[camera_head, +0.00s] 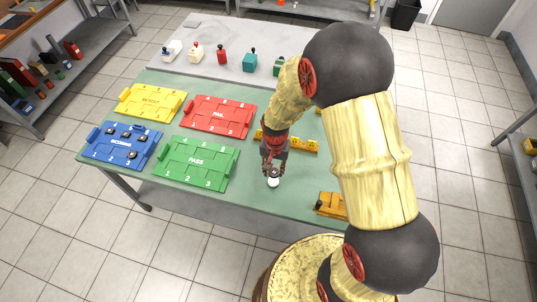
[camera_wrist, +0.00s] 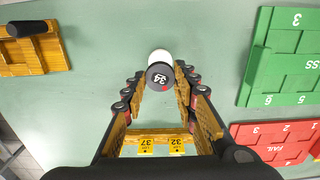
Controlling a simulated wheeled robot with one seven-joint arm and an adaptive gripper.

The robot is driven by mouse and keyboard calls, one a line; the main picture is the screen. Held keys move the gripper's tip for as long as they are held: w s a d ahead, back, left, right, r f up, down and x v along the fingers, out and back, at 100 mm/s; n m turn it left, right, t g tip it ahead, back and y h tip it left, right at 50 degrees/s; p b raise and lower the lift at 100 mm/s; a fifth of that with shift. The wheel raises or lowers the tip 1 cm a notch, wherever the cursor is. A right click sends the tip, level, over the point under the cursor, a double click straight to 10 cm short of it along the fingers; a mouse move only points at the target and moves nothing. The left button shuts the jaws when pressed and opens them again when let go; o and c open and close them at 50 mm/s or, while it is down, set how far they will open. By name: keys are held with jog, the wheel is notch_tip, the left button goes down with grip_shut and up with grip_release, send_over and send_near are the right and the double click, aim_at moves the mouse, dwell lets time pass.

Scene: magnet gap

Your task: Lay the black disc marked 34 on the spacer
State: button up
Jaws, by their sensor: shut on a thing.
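The black disc marked 34 (camera_wrist: 158,76) is held between the fingertips of my gripper (camera_wrist: 163,79), its number facing the wrist camera and a small red mark at its edge. A round white piece, which looks like the spacer (camera_wrist: 160,56), shows just beyond the disc, partly covered by it. In the head view my gripper (camera_head: 272,168) points down over the green table, with the white spacer (camera_head: 273,183) right at its tips. I cannot tell whether the disc touches the spacer.
A yellow rack (camera_wrist: 157,144) with labels 37 and 32 lies near my gripper. A green PASS tray (camera_head: 197,163), red FAIL tray (camera_head: 218,116), blue tray (camera_head: 123,145) with black discs, and yellow tray (camera_head: 150,103) lie left. An orange device (camera_head: 331,205) sits right.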

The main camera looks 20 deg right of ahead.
aim_at(274, 181)
jog(key=shift+w, duration=0.15)
dwell(0.3)
jog(key=shift+f+b, duration=1.7)
jog(key=shift+f, duration=1.1)
jog(key=shift+f, duration=0.15)
jog(key=o, duration=1)
jog(key=shift+o, duration=0.8)
jog(key=c, duration=0.3)
